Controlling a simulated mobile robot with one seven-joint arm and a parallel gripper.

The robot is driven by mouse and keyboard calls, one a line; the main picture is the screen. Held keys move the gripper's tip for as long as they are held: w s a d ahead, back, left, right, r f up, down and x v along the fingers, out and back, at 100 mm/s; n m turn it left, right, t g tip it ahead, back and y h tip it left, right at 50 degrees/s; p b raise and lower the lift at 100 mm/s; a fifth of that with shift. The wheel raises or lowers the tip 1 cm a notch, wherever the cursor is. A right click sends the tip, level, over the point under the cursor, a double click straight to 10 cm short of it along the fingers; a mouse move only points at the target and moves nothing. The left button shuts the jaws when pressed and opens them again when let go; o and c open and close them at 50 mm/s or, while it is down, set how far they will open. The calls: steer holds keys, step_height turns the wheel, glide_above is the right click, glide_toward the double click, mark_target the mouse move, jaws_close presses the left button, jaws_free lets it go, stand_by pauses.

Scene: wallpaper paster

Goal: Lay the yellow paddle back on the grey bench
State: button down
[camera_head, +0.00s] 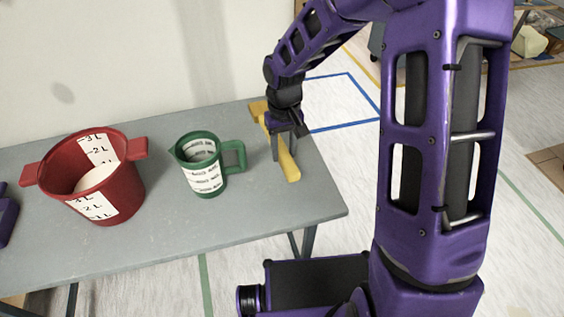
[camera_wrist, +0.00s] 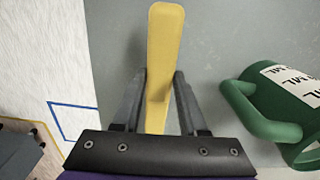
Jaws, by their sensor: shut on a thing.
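The yellow paddle (camera_head: 289,166) is at the right end of the grey bench (camera_head: 255,190), its long side running from the back edge toward the front. In the wrist view the paddle (camera_wrist: 165,38) runs up between the two dark fingers. My gripper (camera_head: 283,150) points down over the paddle with a finger on each side and is shut on it. The gripper also shows in the wrist view (camera_wrist: 162,85). The paddle is on or just above the bench top; I cannot tell if it touches. Its middle is partly hidden by the gripper.
A green measuring jug (camera_head: 203,172) stands left of the paddle, its handle toward my gripper. A red pot (camera_head: 110,195) with a pale content stands farther left. A purple thing (camera_head: 4,215) is at the left picture edge. The bench's right edge is close to the paddle.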

step_height(320, 180, down, 5)
steer(key=shift+f+b, duration=0.1)
steer(key=shift+b, duration=0.25)
steer(key=shift+c, duration=2.2)
jaws_free()
